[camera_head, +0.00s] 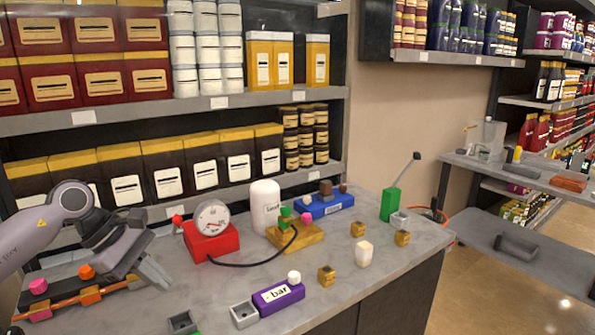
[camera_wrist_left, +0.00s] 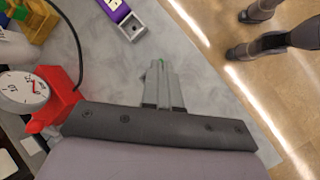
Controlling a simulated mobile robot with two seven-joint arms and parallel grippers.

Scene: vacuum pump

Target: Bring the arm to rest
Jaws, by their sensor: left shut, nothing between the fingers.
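My left arm comes in from the left in the head view. My left gripper (camera_head: 158,277) is over the left part of the grey worktop (camera_head: 335,285), left of the red-based gauge (camera_head: 212,217). In the left wrist view its two fingers (camera_wrist_left: 161,68) are together with nothing between them. A small bit of green shows at the fingertips there; I cannot tell what it belongs to. My right gripper does not show clearly in either view.
An orange-brown rail with pink and orange knobs (camera_head: 86,271) lies close to my left gripper. A purple "bar" block (camera_head: 277,296), white bottle (camera_head: 265,205), blue block (camera_head: 326,206) and green lever block (camera_head: 390,204) stand rightward. Stocked shelves (camera_head: 200,113) rise behind.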

